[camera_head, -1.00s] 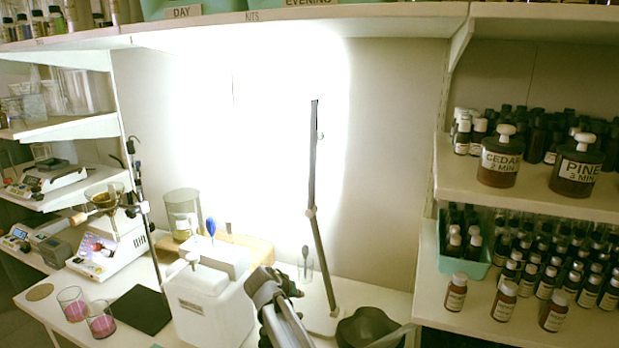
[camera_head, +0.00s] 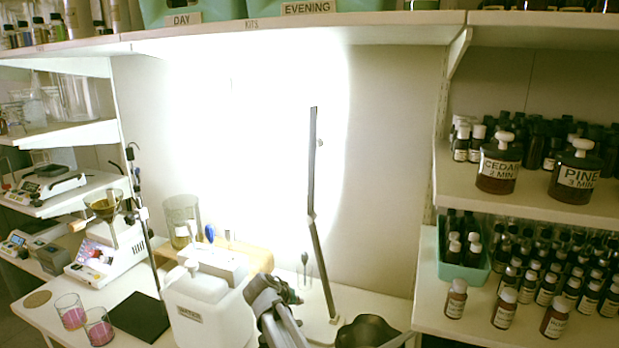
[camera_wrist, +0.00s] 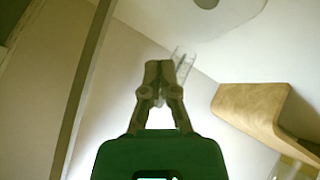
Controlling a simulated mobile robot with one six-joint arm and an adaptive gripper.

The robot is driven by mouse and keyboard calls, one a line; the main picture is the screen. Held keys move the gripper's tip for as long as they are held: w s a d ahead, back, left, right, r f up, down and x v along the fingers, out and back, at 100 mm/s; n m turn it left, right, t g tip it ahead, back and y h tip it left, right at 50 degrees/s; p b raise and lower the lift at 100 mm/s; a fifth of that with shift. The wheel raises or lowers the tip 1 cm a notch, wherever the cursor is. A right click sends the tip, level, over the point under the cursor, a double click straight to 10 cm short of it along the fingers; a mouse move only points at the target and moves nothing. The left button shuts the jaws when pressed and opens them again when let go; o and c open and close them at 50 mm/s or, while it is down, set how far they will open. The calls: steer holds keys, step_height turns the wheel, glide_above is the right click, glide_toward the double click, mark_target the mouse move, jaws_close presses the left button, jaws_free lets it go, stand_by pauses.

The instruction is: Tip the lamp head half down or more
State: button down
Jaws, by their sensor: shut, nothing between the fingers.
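The lamp (camera_head: 317,245) stands on the bench in the head view. Its lower post leans up to a joint, and a dark narrow upper bar (camera_head: 313,160) stands almost upright above it, seen nearly edge-on. The wall behind and to its left glows very bright. I cannot clearly tell the lamp head from the bar. In the wrist view a dark bar (camera_wrist: 85,90), likely the lamp's post, runs down the left side. My gripper (camera_wrist: 158,66) is shut and empty, apart from that bar.
A white canister (camera_head: 205,310) stands left of my arm and a dark bowl (camera_head: 367,331) right of it. A clear glass with a dropper (camera_head: 304,270) stands behind. A wooden block (camera_head: 258,257) is farther back. Bottle shelves (camera_head: 535,205) fill the right.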

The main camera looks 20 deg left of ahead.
steer(key=c, duration=1)
jaws_free()
steer(key=shift+r, duration=0.15)
steer(key=shift+o, duration=1.2)
steer(key=shift+r+p, duration=0.3)
steer(key=shift+p, duration=0.05)
steer(key=shift+o, duration=0.4)
steer(key=s+d+r+m+t+p, duration=0.1)
steer(key=r+t+p, duration=0.1)
steer(key=r+p, duration=0.6)
steer(key=s+d+r+m+t+p, duration=0.1)
steer(key=s+r+m+t+p, duration=0.1)
steer(key=r+p, duration=0.6)
step_height(320, 180, up, 7)
steer(key=shift+f+m+t+p, duration=0.1)
steer(key=shift+m+t+p, duration=0.2)
steer(key=shift+t, duration=0.2)
steer(key=m+t+y+p, duration=0.2)
steer(key=t+p, duration=0.3)
steer(key=p, duration=1)
glide_toward(310, 148)
steer(key=s, duration=0.2)
steer(key=shift+w+r, duration=0.1)
steer(key=shift+r, duration=0.15)
steer(key=shift+w, duration=0.1)
steer(key=w, duration=0.9)
steer(key=w+d, duration=0.1)
steer(key=w, duration=0.3)
steer(key=shift+w, duration=0.3)
jaws_close()
